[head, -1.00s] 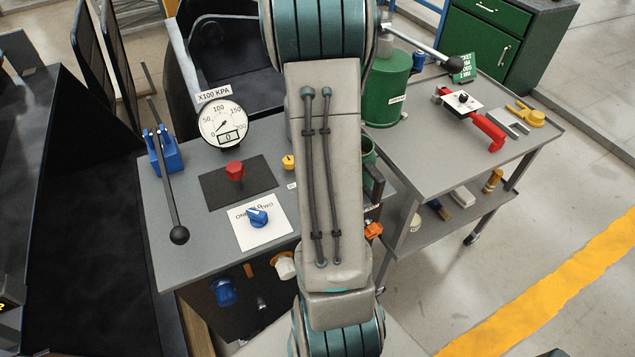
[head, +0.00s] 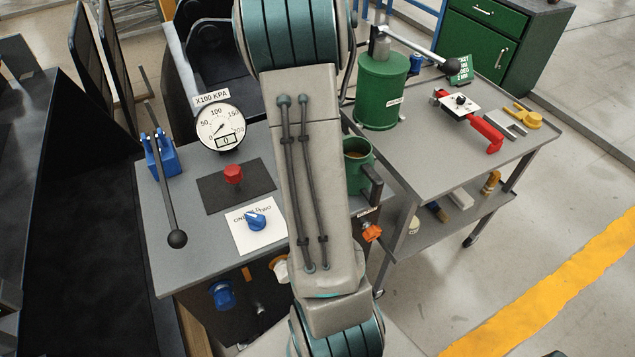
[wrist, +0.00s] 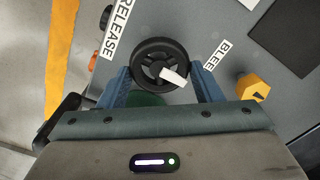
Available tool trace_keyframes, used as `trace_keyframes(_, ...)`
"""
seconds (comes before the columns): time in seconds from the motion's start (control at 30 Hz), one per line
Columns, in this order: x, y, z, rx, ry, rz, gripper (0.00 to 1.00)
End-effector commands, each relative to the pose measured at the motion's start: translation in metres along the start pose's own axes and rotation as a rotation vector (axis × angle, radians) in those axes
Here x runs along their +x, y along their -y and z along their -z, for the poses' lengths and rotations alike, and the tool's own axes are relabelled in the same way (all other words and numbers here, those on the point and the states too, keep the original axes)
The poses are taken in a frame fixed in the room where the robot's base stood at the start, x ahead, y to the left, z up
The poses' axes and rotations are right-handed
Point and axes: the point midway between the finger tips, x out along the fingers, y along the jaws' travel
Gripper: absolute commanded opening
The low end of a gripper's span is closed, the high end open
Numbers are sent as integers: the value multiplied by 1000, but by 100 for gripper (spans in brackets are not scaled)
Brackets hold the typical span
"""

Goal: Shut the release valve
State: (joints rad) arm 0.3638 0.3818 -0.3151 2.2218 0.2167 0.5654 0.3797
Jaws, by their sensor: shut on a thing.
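The release valve is a black spoked handwheel (wrist: 154,55) in the wrist view, beside a white RELEASE label (wrist: 117,27). A white mark (wrist: 173,77) lies across its near right side. My gripper (wrist: 161,76) has its two blue fingers on either side of the wheel's rim and is shut on it. In the head view my arm hides the wheel and my gripper.
A yellow knob (wrist: 252,87) stands right of the wheel by a partly covered label. On the bench are a gauge (head: 220,126) with display 0, a red knob (head: 233,174), a blue selector (head: 255,220) and a lever (head: 167,200). A green mug (head: 356,172) stands beside my arm.

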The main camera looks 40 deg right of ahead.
Motion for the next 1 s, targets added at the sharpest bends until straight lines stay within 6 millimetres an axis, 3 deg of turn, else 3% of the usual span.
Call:
trace_keyframes(0.43,0,0,0,14,2,0,36)
trace_keyframes(0.47,0,0,0,14,2,0,62)
trace_keyframes(0.53,0,0,0,14,2,0,81)
trace_keyframes(0.87,-2,0,0,12,0,1,81)
trace_keyframes(1.0,-17,1,1,11,-3,4,81)
